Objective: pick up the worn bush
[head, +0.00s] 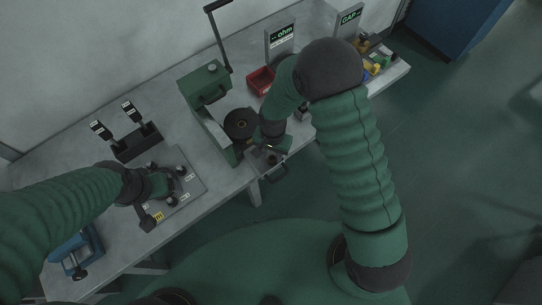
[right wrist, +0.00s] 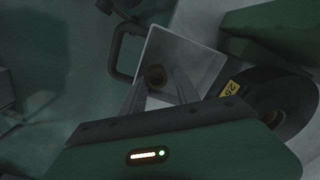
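A small brownish ring-shaped piece, which looks like the worn bush (right wrist: 155,76), sits in a square grey tray (right wrist: 190,50) with a dark handle in the right wrist view. My right gripper (right wrist: 158,84) is open, one finger to each side of the bush as seen there; I cannot tell whether they touch it. In the head view my right gripper (head: 268,148) is over the tray (head: 258,165) at the bench's front edge, mostly hidden by my own arm. My left gripper (head: 168,187) is low over a grey plate with knobs; its fingers are not clear.
A red bin (head: 261,80) and signs are farther back. A blue vise-like device (head: 75,250) is at the front left. The bench's left middle has bare space.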

